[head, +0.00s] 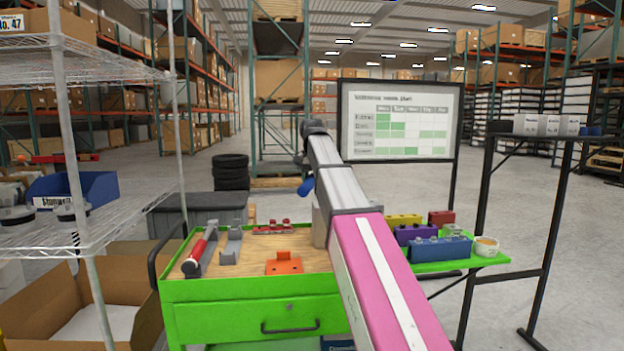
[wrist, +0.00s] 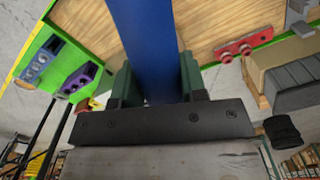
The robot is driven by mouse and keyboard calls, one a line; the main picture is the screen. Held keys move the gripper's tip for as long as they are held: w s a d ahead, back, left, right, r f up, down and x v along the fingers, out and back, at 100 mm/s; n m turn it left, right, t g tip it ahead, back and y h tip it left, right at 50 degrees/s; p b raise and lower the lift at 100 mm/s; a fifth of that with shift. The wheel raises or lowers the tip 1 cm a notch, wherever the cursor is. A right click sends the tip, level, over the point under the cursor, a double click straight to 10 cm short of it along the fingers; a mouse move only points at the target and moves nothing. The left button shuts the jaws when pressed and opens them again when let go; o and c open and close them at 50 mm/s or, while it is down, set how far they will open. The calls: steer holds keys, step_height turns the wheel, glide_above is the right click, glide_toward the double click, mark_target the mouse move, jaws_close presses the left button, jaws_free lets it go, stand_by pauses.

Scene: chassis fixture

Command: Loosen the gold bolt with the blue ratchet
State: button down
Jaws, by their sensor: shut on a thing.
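The blue ratchet (head: 306,187) shows in the head view as a small blue piece just left of my arm, above the green cart's wooden top. In the wrist view its long blue handle (wrist: 145,40) runs up between the two green fingers of my gripper (wrist: 157,75), which is shut on it. My arm hides most of the gripper and the ratchet in the head view. The ratchet's head is not visible in either view. I cannot make out the gold bolt in either view.
The cart's wooden top (head: 240,247) holds a red-handled tool (head: 196,252), an orange bracket (head: 284,264) and a red bar (head: 272,228). A grey block (head: 320,226) is partly behind my arm. Blue (head: 440,248) and purple blocks stand on the right green shelf. A wire rack is left.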

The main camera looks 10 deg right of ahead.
step_height(320, 180, down, 6)
stand_by(0.9)
steer(key=shift+s+a+r+g, duration=0.1)
steer(key=shift+s+r+g, duration=0.2)
steer(key=shift+r+g, duration=0.25)
steer(key=shift+f, duration=1)
stand_by(0.8)
steer(key=shift+s+d+n, duration=0.2)
steer(key=shift+d+n, duration=0.2)
steer(key=shift+s+d+f+n, duration=0.1)
steer(key=shift+s+d+n, duration=0.15)
steer(key=shift+d+n, duration=0.45)
steer(key=shift+d, duration=0.55)
